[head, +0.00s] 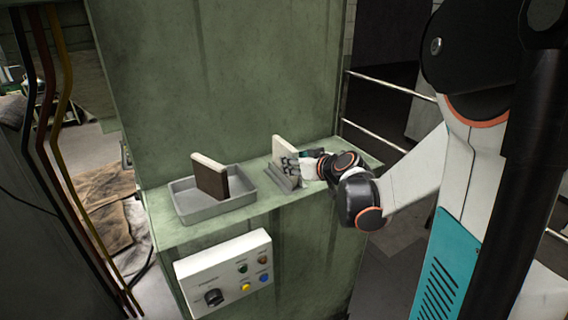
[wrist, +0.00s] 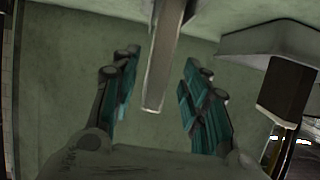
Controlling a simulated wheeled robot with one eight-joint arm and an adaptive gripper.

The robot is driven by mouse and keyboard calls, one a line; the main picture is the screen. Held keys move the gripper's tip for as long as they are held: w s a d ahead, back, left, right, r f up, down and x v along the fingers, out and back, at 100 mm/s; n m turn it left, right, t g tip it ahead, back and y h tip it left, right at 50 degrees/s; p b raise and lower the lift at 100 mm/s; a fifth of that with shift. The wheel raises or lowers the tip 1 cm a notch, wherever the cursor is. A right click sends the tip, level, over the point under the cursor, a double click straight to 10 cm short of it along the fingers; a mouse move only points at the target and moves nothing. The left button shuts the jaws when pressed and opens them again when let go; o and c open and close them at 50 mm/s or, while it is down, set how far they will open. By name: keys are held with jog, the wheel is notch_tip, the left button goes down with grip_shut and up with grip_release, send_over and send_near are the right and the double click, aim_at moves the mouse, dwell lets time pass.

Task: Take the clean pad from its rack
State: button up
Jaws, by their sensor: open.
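The clean pad (head: 285,150) is a pale, upright slab in a small grey rack (head: 287,182) on the green ledge. My gripper (head: 291,165) is at the right side of the pad in the head view and partly covers it. In the wrist view, the pad (wrist: 160,75) shows edge-on between the teal fingers of my open gripper (wrist: 162,60). A gap shows on each side, so the fingers look apart from the pad. How the pad sits in the rack is partly hidden.
A grey tray (head: 215,208) left of the rack holds a dark-faced pad (head: 210,178), upright. The wrist view also shows the tray (wrist: 265,42) and the dark pad (wrist: 285,92). A green wall stands behind the ledge. A control box (head: 225,272) with knob and buttons is below.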

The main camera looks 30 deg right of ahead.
aim_at(280, 147)
jog(key=b+x, duration=0.1)
jog(key=x, duration=0.3)
jog(key=shift+w+d+f, duration=0.1)
jog(key=shift+w+f, duration=0.1)
jog(key=shift+w, duration=0.15)
grip_shut()
jog(key=shift+s, duration=0.1)
jog(key=shift+r, duration=0.2)
